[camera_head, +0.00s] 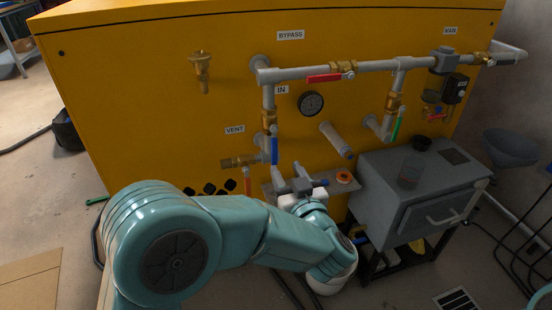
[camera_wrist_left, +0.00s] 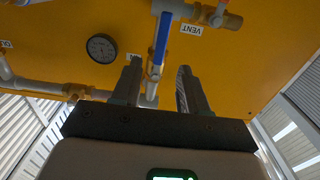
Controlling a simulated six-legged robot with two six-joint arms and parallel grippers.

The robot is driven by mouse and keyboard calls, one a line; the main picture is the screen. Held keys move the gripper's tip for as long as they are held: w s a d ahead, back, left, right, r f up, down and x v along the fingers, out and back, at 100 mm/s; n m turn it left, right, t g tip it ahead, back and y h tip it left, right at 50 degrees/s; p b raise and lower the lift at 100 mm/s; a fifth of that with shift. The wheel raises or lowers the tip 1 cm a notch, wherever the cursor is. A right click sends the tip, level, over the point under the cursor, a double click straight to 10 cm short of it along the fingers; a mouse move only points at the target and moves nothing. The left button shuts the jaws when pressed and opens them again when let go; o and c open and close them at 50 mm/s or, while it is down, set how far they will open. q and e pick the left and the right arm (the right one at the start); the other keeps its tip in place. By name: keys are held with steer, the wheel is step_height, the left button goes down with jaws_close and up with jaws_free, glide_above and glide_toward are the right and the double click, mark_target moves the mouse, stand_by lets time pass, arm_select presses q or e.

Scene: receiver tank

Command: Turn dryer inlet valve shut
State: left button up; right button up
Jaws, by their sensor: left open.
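The inlet valve's blue lever (camera_head: 275,150) hangs down along the vertical grey pipe below the IN label (camera_head: 281,90). Its brass body (camera_head: 268,119) sits just above. My left gripper (camera_head: 289,172) is open, just below the lever with its fingers pointing at the panel. In the left wrist view, the blue lever (camera_wrist_left: 162,38) shows beyond the gap between the two open fingertips (camera_wrist_left: 159,65). The gripper looks empty, and I see no clear contact with the lever. My right gripper is not in view.
A red bypass lever (camera_head: 324,78) and a green lever (camera_head: 397,128) are on nearby pipes. A vent valve (camera_head: 238,162) is left of the inlet pipe. A pressure gauge (camera_head: 311,103) and a grey box (camera_head: 410,195) stand to the right.

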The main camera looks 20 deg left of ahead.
mark_target(275, 150)
arm_select(q)
steer(key=b+x, duration=0.1)
steer(key=x, duration=0.7)
steer(key=shift+a+b, duration=0.15)
steer(key=shift+b, duration=0.25)
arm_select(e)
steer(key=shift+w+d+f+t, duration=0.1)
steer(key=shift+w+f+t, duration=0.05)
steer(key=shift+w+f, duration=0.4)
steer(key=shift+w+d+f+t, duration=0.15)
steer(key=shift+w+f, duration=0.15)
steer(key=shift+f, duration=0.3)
arm_select(q)
jaws_close()
